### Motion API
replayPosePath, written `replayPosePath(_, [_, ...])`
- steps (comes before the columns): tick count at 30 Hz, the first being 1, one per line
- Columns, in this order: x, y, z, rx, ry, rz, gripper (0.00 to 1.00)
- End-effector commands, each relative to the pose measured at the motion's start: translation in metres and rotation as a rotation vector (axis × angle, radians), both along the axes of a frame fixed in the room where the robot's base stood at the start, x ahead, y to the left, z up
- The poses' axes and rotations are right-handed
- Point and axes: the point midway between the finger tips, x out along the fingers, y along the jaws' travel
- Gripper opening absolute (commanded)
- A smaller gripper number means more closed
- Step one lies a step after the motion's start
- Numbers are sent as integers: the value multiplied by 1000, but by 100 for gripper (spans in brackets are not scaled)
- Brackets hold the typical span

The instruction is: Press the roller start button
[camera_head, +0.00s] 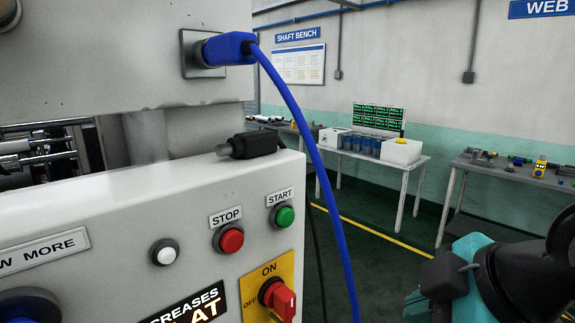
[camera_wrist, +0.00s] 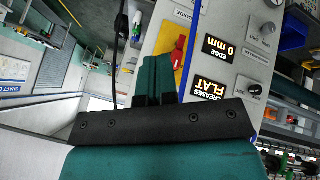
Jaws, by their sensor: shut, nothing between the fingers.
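The green START button (camera_head: 285,216) sits at the upper right of the white control panel (camera_head: 130,225), under its START label. The red STOP button (camera_head: 229,239) is to its left and slightly lower. My gripper (camera_head: 420,302) is at the lower right of the head view, to the right of the panel and apart from the button. In the wrist view my gripper (camera_wrist: 157,62) has its teal fingers together and holds nothing. I cannot make out the START button in the wrist view.
A red switch (camera_head: 278,298) on a yellow plate is below START; it also shows in the wrist view (camera_wrist: 179,52). A blue cable (camera_head: 318,165) hangs just right of the panel. A black connector (camera_head: 248,145) lies on the ledge. Benches stand at the back.

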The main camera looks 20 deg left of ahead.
Motion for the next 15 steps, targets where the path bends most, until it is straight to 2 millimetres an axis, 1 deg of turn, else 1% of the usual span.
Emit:
replayPosePath(1, [-1,19,25,-7,-77,86,0])
replayPosePath(3, [1,38,38,-14,-174,173,0])
replayPosePath(6, [1,54,48,-23,-264,249,0])
replayPosePath(9, [1,61,50,-26,-301,280,0])
replayPosePath(15, [1,61,48,-27,-305,282,0])
